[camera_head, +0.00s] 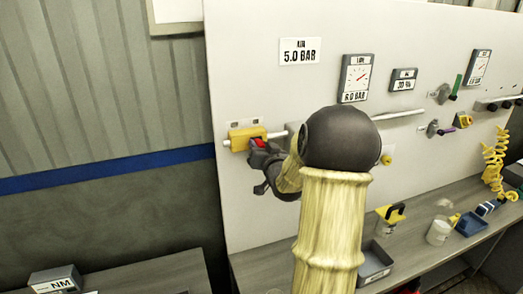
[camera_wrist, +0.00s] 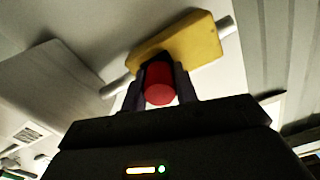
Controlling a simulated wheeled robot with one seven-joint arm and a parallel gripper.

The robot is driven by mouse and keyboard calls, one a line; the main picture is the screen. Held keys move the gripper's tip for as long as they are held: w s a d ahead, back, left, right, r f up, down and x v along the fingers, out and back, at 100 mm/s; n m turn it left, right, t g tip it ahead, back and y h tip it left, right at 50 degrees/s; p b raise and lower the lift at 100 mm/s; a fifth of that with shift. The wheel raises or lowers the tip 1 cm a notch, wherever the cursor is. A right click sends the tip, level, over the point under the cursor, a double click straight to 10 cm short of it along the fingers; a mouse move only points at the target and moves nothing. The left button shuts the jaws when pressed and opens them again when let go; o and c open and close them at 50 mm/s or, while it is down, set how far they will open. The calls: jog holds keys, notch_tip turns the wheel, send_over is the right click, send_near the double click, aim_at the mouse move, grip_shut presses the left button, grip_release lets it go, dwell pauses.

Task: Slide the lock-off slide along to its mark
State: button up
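The lock-off slide is a yellow block (camera_head: 247,137) on a pale pipe running along the white panel, with a red knob (camera_head: 258,143) on its front. The wrist view shows the yellow block (camera_wrist: 178,42) beyond the red knob (camera_wrist: 159,84). My gripper (camera_head: 258,150) is at the knob; in the wrist view its dark fingers (camera_wrist: 159,90) lie close against both sides of it. Two small pale labels (camera_head: 243,123) sit just above the block; their print is too small to read. My arm hides part of the pipe to the right.
Gauges, including a 6.0 BAR dial (camera_head: 356,78), and an AIR 5.0 BAR sign (camera_head: 300,51) are on the panel. The panel ends left of the slide.

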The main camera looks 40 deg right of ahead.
jog(key=shift+w+a+f+b, duration=0.1)
jog(key=shift+w+a+b, duration=0.15)
jog(key=shift+a+b, duration=0.55)
jog(key=shift+w+a+b, duration=0.25)
jog(key=shift+a+b, duration=0.15)
jog(key=shift+a, duration=0.8)
jog(key=o, duration=1.1)
jog(key=shift+s, duration=0.1)
jog(key=shift+s, duration=0.3)
jog(key=b, duration=0.1)
send_near(243, 143)
jog(key=shift+s, duration=0.4)
